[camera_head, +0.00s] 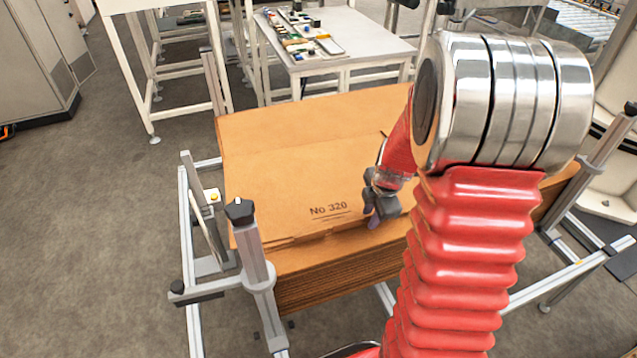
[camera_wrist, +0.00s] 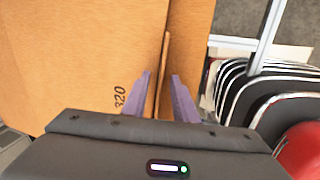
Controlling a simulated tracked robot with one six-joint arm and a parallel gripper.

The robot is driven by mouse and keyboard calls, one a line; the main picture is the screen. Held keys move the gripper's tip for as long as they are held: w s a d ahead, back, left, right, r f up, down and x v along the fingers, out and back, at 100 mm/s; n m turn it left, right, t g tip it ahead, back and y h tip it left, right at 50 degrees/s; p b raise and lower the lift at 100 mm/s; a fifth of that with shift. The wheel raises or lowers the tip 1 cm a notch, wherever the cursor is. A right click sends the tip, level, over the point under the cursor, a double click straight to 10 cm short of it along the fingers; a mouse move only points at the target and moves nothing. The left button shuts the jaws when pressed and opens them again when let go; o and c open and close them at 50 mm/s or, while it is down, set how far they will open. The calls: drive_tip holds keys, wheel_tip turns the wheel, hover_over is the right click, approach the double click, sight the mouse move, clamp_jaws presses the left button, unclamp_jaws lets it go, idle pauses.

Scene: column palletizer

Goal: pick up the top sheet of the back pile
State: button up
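The back pile's top sheet (camera_head: 290,180) is brown cardboard printed "No 320", with a faint crease across it. In the wrist view this sheet (camera_wrist: 75,50) fills the left, with "320" near its edge. A front pile (camera_head: 330,262) of stacked cardboard adjoins its near side. My gripper (camera_head: 374,212) is low at the near edge of the printed sheet. In the wrist view its two purple fingers (camera_wrist: 161,76) are apart, one on each side of a thin cardboard edge. I cannot tell whether they touch it. My arm hides the right part of the piles.
Grey metal posts (camera_head: 252,250) and a frame stand around the piles, close at the left and right. A white table (camera_head: 365,45) with small parts stands behind. Curved black-and-silver parts (camera_wrist: 275,95) show at the right in the wrist view. Open floor (camera_head: 90,220) lies to the left.

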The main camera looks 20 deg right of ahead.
drive_tip(key=shift+w+f, duration=0.1)
drive_tip(key=shift+f, duration=0.1)
drive_tip(key=shift+c, duration=0.4)
clamp_jaws()
idle(0.4)
